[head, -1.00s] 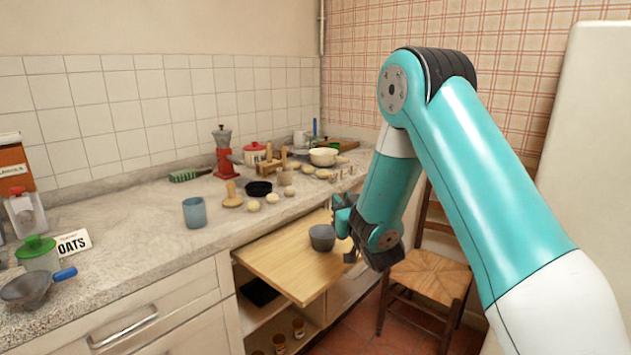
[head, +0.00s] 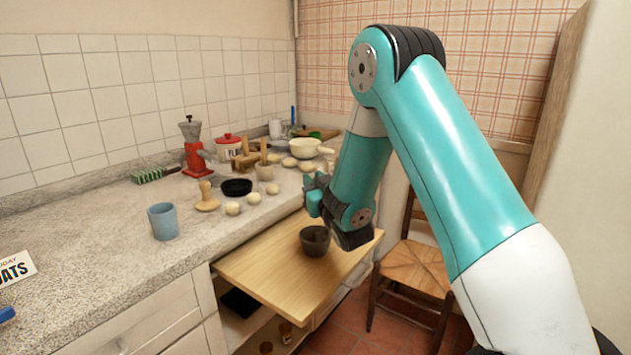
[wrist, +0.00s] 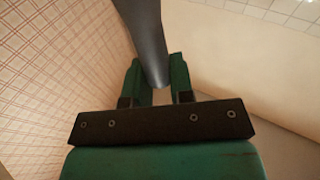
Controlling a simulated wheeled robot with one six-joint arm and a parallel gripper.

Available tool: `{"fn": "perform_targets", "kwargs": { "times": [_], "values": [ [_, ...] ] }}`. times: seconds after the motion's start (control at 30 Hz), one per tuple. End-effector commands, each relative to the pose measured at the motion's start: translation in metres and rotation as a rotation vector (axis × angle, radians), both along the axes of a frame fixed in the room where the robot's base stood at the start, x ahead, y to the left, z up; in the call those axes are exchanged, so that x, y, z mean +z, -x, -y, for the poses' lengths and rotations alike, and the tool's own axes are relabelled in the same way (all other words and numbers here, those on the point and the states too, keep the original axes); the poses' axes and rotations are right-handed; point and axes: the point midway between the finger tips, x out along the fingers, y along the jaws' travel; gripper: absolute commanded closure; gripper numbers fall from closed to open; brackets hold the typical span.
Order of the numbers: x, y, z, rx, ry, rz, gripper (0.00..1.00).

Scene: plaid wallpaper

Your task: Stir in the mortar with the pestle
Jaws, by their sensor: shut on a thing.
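The mortar (head: 311,247) is a dark grey bowl standing upright on the pull-out wooden board. My gripper (head: 314,192) is just above the mortar's far side, with its teal end in view. In the wrist view, the two green fingers of my gripper (wrist: 157,72) are shut on a smooth grey rod, the pestle (wrist: 143,28). One end of the pestle lies between the fingers, and the rest runs out of the top of that view. In the head view my arm's wrist hides much of it; I cannot tell whether it touches the mortar's inside.
The wooden board (head: 262,272) juts out below the counter (head: 100,235). A blue cup (head: 163,222), a wooden stamp (head: 207,198), a black dish (head: 237,187) and pale dough balls stand on the counter. A chair (head: 415,262) stands to the right.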

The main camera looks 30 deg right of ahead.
Motion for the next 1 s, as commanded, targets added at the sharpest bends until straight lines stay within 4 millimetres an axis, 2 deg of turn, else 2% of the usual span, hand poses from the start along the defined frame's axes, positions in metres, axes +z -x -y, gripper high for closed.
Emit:
{"fn": "perform_targets", "kwargs": {
  "times": [0.03,0.6,1.0],
  "values": [
    [-0.009,0.000,0.000,0.000,0.000,0.000,1.00],
    [-0.067,0.001,0.003,-0.005,0.000,0.000,1.00],
    [-0.072,0.001,0.003,-0.004,0.000,0.000,1.00]
  ]
}}
